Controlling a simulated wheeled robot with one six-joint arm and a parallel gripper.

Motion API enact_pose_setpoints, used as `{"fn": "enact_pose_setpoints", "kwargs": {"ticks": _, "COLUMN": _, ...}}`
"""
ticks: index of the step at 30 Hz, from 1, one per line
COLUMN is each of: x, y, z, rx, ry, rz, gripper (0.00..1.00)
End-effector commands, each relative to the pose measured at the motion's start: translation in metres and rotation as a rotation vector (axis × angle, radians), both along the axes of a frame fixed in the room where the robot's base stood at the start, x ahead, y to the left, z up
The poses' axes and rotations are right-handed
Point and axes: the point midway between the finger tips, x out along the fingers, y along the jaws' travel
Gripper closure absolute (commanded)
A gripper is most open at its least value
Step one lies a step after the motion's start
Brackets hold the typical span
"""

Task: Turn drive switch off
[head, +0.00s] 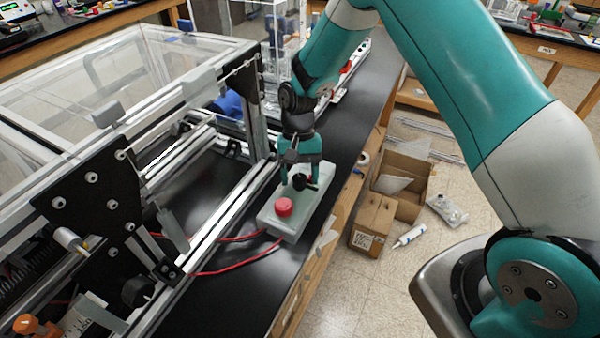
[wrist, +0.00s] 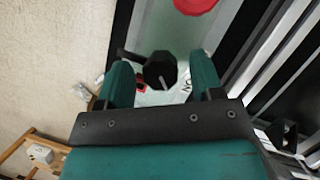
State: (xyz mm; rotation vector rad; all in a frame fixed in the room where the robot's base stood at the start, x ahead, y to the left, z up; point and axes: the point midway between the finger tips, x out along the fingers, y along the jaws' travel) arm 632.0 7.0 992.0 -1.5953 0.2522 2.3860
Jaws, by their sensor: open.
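The drive switch is a black rotary knob (head: 299,181) on a pale grey-green control box (head: 291,226) lying on the black bench. A round red button (head: 284,207) sits on the same box, nearer the camera. My gripper (head: 300,174) points down over the far part of the box, at the knob. In the wrist view the knob (wrist: 160,70) stands between my two open teal fingers (wrist: 162,80), with a gap visible around it. A black lever part extends left of the knob. The red button (wrist: 196,4) is at the top edge. Lettering beside the knob is partly hidden.
An aluminium extrusion frame (head: 228,208) with a clear enclosure (head: 145,75) stands close left of the box. Red cables (head: 235,262) run from the box toward the frame. The bench edge is close on the right; cardboard boxes (head: 374,222) lie on the floor beyond.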

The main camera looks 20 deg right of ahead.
Motion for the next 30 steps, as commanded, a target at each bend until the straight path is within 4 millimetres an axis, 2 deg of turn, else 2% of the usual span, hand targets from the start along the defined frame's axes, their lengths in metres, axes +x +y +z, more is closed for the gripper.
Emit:
{"fn": "enact_pose_setpoints", "kwargs": {"ticks": 2, "x": 0.0, "y": 0.0, "z": 0.0001, "rx": 0.0, "ry": 0.0, "rz": 0.0, "gripper": 0.42}}
{"fn": "enact_pose_setpoints", "kwargs": {"ticks": 8, "x": 0.0002, "y": -0.0001, "z": 0.0002, "rx": 0.0, "ry": 0.0, "rz": 0.0, "gripper": 0.88}}
{"fn": "enact_pose_setpoints", "kwargs": {"ticks": 20, "x": 0.0007, "y": 0.0, "z": 0.0, "rx": -0.001, "ry": 0.0, "rz": 0.059, "gripper": 0.89}}
{"fn": "enact_pose_setpoints", "kwargs": {"ticks": 30, "x": 0.0008, "y": 0.0014, "z": -0.0007, "rx": 0.0, "ry": 0.0, "rz": 0.308, "gripper": 0.89}}
